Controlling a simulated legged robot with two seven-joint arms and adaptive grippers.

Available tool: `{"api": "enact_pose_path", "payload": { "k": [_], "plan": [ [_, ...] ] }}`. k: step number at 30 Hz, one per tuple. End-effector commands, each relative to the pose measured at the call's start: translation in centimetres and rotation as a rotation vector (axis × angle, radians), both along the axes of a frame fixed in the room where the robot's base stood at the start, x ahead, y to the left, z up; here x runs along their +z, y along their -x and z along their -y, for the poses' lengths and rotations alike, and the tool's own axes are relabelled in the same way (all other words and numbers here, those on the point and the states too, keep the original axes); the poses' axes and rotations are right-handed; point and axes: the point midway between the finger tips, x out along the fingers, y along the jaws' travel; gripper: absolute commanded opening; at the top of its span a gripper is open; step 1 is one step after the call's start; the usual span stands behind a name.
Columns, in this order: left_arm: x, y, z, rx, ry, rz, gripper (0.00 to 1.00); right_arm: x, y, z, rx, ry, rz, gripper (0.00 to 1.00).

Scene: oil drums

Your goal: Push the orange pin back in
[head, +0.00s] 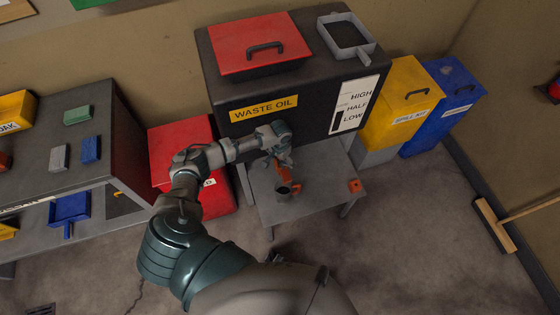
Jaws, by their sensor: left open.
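My left arm reaches up from the bottom of the head view, and its open gripper (283,162) is over the small grey table in front of the waste oil tank. An orange piece (282,174) shows just below the fingers, close to them. I cannot tell whether they touch it, or whether it is the pin. A grey cup-like part (284,193) stands beneath it on the table, with a bit of orange at its rim. A small orange block (355,186) sits apart at the table's right side. My right gripper does not show.
The table (320,205) has bare room between cup and block. The black waste oil tank (300,118) stands behind. A red bin (170,140) is left; yellow (395,110) and blue (445,105) bins are right. A shelf (95,150) stands far left, a broom (495,225) right.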

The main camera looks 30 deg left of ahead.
Motion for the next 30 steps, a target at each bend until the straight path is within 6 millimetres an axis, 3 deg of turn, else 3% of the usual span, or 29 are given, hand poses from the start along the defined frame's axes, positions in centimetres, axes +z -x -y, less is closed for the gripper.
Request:
{"api": "enact_pose_path", "payload": {
  "k": [5, 12, 18, 23, 30],
  "plan": [
    [1.7, 0.0, 0.0, -0.001, 0.001, 0.001, 1.00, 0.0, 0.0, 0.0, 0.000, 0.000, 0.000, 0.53],
    [7.1, -0.1, 0.0, -0.001, 0.002, 0.004, 1.00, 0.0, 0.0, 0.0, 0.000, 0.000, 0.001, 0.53],
    [10.6, 0.0, -0.1, -0.001, 0.001, 0.002, 1.00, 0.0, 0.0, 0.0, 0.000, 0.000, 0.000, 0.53],
    [11.7, 0.0, -0.1, 0.001, 0.001, 0.001, 1.00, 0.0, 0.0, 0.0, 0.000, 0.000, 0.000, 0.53],
    [11.9, 0.0, -0.1, 0.000, 0.001, 0.001, 1.00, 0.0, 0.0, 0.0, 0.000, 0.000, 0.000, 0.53]
  ]
}}
